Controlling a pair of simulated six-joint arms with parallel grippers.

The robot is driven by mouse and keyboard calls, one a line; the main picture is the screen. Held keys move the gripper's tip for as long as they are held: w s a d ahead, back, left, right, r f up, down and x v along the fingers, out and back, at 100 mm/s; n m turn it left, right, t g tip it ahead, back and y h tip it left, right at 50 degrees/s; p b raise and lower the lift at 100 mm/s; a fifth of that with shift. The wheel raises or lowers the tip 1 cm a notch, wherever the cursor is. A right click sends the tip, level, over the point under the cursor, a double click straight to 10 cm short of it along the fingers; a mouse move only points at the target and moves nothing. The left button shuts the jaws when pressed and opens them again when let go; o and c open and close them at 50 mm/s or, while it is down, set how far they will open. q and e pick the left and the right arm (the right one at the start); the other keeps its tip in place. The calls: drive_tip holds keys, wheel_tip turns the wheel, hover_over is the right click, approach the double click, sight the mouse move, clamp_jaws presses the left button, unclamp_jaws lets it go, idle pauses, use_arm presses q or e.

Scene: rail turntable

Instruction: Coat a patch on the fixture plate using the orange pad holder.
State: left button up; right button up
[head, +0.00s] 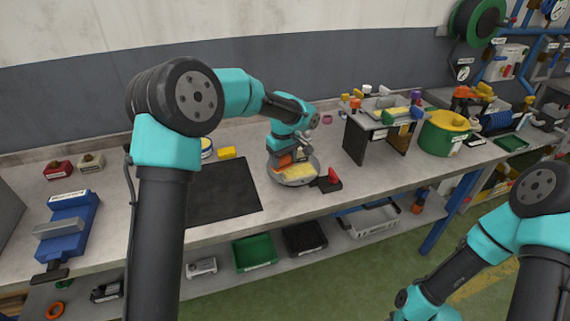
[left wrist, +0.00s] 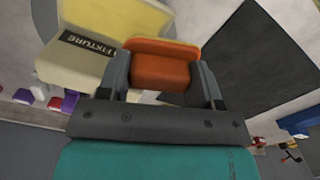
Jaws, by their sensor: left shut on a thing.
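The orange pad holder (left wrist: 160,68) is held between the two fingers of my left gripper (left wrist: 163,80). In the head view the orange holder (head: 285,160) shows small under my left gripper (head: 290,155), partly hidden by it. The fixture plate (left wrist: 83,52) is a pale block with a FIXTURE label and a yellow area on top. In the head view the fixture plate (head: 298,172) sits on a round grey turntable (head: 291,182). The holder is right beside the plate's yellow area; I cannot tell whether they touch. My right gripper is out of view.
A black mat (head: 225,192) lies left of the turntable. A red-topped dark block (head: 330,181) stands close to its right. A yellow block (head: 227,152) is behind the mat. A small raised stand (head: 378,140) and a green pot (head: 440,138) stand farther right.

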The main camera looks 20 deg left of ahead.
use_arm(q)
drive_tip(key=shift+r, duration=2.5)
